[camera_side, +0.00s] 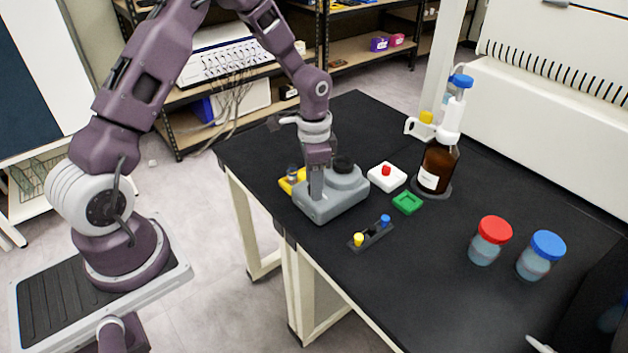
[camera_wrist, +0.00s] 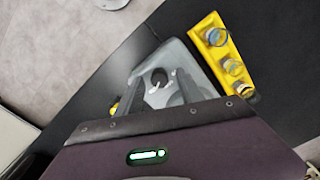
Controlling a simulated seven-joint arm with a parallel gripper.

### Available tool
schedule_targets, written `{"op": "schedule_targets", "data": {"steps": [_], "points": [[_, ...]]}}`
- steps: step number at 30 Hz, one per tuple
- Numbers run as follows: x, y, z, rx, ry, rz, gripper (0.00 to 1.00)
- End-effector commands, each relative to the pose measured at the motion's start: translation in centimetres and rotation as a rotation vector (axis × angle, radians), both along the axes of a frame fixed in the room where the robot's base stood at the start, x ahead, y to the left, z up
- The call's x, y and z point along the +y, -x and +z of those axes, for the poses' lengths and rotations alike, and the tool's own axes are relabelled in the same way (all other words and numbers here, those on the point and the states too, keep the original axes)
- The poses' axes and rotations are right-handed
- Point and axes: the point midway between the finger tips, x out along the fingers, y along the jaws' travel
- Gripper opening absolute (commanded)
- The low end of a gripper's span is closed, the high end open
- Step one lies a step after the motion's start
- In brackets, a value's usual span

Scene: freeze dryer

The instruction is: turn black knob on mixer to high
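The mixer (camera_side: 345,200) is a grey box on the black table, with a round black cup (camera_side: 343,163) on its raised back part. My gripper (camera_side: 315,195) points down over the front part of the mixer. In the wrist view the mixer (camera_wrist: 190,62) lies below my gripper (camera_wrist: 160,86). A small dark round knob (camera_wrist: 160,76) shows between the two grey fingers. The fingers are apart, with a gap on either side of the knob; whether they touch it I cannot tell. The knob is hidden in the side view, and its setting is not readable.
A yellow vial rack (camera_wrist: 232,62) stands close beside the mixer. Two lidded jars are farther right.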

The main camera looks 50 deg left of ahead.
Motion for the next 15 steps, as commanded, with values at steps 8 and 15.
{"op": "schedule_targets", "data": {"steps": [8,15], "points": [[0.0,-0.1,2.0,-0.004,-0.001,0.000,0.45],[0.0,0.0,6.4,-0.001,0.000,0.001,0.45]]}}
